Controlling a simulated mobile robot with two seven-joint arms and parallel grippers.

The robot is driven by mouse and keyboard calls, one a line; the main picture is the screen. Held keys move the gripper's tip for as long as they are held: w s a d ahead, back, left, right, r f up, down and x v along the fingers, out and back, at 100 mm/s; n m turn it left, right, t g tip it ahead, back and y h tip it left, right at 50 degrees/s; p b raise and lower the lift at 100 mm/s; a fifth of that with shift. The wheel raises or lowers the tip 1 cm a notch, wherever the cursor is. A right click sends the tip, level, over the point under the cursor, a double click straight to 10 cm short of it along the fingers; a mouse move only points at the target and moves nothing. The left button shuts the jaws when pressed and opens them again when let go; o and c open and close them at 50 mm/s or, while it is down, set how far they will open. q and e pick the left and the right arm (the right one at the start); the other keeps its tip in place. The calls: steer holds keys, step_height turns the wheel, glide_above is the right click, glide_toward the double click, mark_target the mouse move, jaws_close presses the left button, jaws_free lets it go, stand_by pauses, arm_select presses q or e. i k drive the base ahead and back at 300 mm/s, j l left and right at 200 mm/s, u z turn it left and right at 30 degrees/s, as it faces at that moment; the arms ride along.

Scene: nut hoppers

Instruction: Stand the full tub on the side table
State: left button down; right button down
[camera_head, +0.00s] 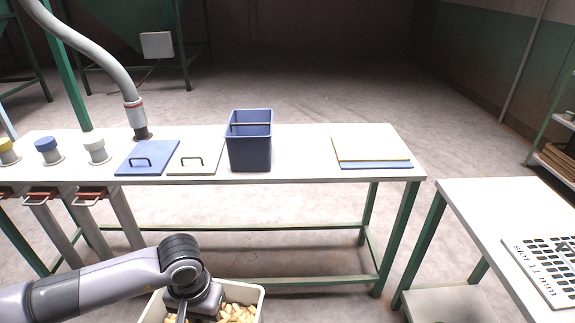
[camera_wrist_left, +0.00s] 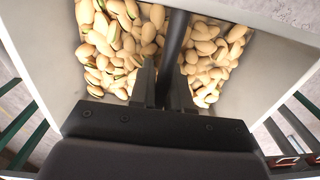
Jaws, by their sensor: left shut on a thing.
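A pale grey tub (camera_head: 261,303) filled with pistachio nuts (camera_head: 236,313) shows at the bottom edge of the head view, partly cut off and partly behind my left gripper. My left gripper (camera_head: 184,314) is over the tub. In the left wrist view my left gripper (camera_wrist_left: 163,85) is shut on the dark handle bar (camera_wrist_left: 178,32) that crosses above the nuts, inside the tub walls (camera_wrist_left: 38,45). The tub looks level in the head view; its base is hidden. A side table (camera_head: 470,212) with a white top and green legs stands at the right. My right gripper is out of view.
A long workbench (camera_head: 297,160) stands ahead, with an empty-looking blue tub (camera_head: 249,152), a blue lid (camera_head: 147,158), a pale lid (camera_head: 196,160) and flat sheets (camera_head: 371,148). A perforated plate (camera_head: 549,262) lies on the side table's near right; its left part is clear.

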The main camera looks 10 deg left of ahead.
mark_target(302, 152)
steer(key=i+z, duration=0.25)
steer(key=i, duration=0.2)
steer(key=i+z, duration=0.25)
steer(key=i, duration=0.2)
